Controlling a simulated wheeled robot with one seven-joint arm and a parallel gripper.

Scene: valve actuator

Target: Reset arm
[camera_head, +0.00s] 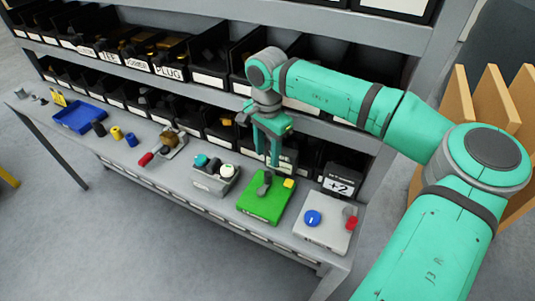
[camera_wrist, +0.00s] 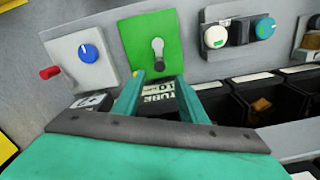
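My gripper (camera_head: 269,160) hangs pointing down above the bench, just behind and above the green plate (camera_head: 258,208). In the wrist view my gripper (camera_wrist: 159,80) has its two fingers apart with nothing held between them. The green plate (camera_wrist: 133,38) carries a grey lever (camera_head: 265,187) and a small yellow block (camera_head: 289,183). The lever (camera_wrist: 158,50) lies just beyond my fingertips in the wrist view and appears apart from them. My arm reaches in from the right, bent at the elbow.
A grey panel with a blue knob (camera_head: 313,218) and a red part (camera_head: 351,222) is to the right. A grey box with a white button (camera_head: 227,170) is to the left. A blue tray (camera_head: 80,117) lies far left. Shelves of black bins (camera_head: 210,75) stand close behind my gripper.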

